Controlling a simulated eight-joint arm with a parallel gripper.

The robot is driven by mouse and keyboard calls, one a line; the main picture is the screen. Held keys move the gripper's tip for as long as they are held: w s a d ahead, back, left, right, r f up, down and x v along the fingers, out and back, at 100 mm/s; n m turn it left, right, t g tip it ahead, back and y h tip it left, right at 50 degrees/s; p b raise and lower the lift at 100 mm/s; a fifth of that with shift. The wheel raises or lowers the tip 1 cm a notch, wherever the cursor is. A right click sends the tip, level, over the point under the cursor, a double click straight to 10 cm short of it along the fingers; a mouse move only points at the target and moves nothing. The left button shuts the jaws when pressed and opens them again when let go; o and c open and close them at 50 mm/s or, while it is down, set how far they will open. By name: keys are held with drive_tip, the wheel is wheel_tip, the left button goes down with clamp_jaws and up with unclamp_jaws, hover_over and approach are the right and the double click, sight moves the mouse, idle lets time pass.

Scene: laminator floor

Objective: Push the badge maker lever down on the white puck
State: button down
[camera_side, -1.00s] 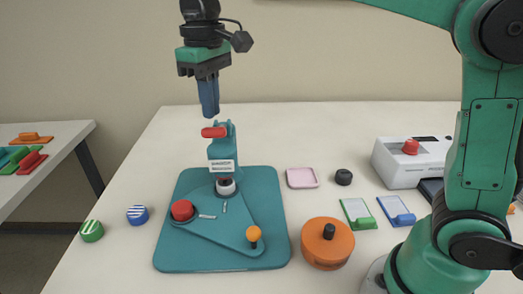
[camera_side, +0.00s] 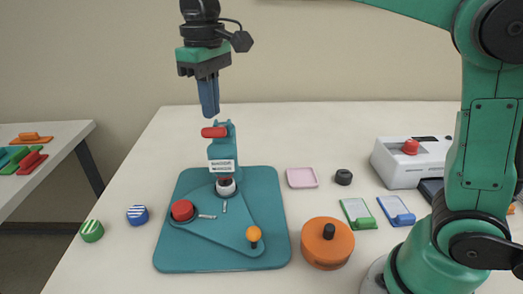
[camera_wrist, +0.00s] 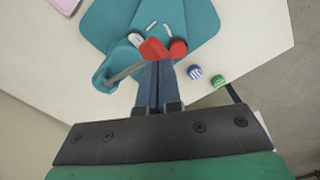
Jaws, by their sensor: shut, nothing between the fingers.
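The teal badge maker (camera_side: 222,150) stands on a teal base plate (camera_side: 265,190), its lever raised with a red handle (camera_side: 214,132) at the top. The handle also shows in the wrist view (camera_wrist: 152,48). The white puck (camera_side: 226,188) sits at the foot of the press, under its dark plunger; its white edge shows in the wrist view (camera_wrist: 135,40). My gripper (camera_side: 210,115) points down with blue fingers shut and empty, just above the red handle. In the wrist view the fingertips (camera_wrist: 158,62) hide part of the handle's surroundings; whether they touch it I cannot tell.
Blue (camera_side: 137,214) and green (camera_side: 91,231) striped pucks lie to the left. An orange round container (camera_side: 327,243), pink tray (camera_side: 302,178) and white laminator (camera_side: 400,165) stand to the right.

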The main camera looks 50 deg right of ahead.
idle(0.5)
wheel_tip(320, 180, down, 10)
idle(1.7)
drive_tip(key=shift+r, duration=0.1)
drive_tip(key=shift+r, duration=5.5)
drive_tip(key=s+d+f+m+t, duration=0.1)
drive_tip(key=s+d+f+t, duration=0.2)
drive_tip(key=f, duration=0.3)
drive_tip(key=s+d+f+m+t, duration=0.2)
drive_tip(key=s+d+f+t, duration=0.1)
drive_tip(key=s+f+t, duration=0.1)
drive_tip(key=shift+s+d+f, duration=0.4)
drive_tip(key=shift+s+f, duration=0.35)
drive_tip(key=shift+f, duration=0.1)
